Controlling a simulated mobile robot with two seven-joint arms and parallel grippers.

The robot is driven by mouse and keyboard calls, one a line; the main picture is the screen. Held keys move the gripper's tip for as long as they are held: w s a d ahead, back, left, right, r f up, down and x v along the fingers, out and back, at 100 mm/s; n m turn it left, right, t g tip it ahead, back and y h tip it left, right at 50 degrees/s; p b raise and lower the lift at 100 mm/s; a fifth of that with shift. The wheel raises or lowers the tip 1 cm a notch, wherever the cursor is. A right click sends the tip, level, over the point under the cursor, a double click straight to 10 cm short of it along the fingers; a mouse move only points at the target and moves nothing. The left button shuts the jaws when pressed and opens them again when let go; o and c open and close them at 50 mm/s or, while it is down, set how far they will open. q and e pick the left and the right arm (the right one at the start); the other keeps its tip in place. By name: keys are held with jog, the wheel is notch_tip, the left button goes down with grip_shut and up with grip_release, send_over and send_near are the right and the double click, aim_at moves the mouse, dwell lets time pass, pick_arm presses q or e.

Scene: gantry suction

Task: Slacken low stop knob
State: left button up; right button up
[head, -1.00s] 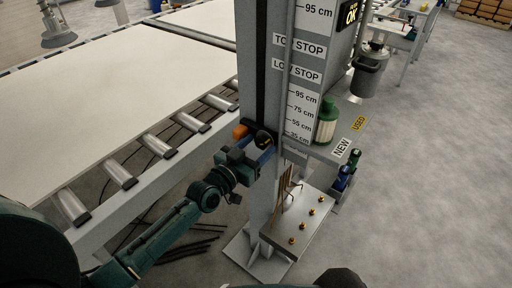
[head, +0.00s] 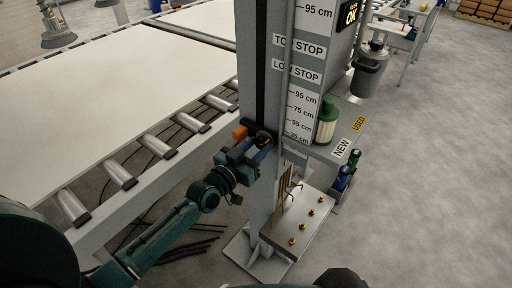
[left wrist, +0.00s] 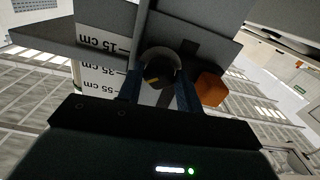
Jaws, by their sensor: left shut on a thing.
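The low stop knob (head: 264,138) is a dark round knob with a small yellow mark, low on the grey column (head: 257,90). It also shows in the left wrist view (left wrist: 157,70), between the two blue fingers. My left gripper (head: 258,147) is shut on the knob, one finger on each side of it. An orange block (head: 240,132) sits beside the knob, and it shows in the left wrist view (left wrist: 211,89) to the right of the fingers. The LOW STOP label (head: 297,71) is higher on the column's scale face. My right gripper is not in view.
A roller conveyor (head: 160,146) with a large pale board (head: 110,75) lies left of the column. A green and white bottle (head: 325,124) stands on a shelf to the right. A plate with several brass knobs (head: 305,222) is below. The grey floor at right is clear.

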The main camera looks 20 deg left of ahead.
pick_arm(q)
jog(key=n, duration=0.6)
jog(key=shift+n, duration=0.3)
dwell(0.4)
jog(key=o, duration=1)
jog(key=shift+s, duration=0.1)
jog(key=v, duration=1.3)
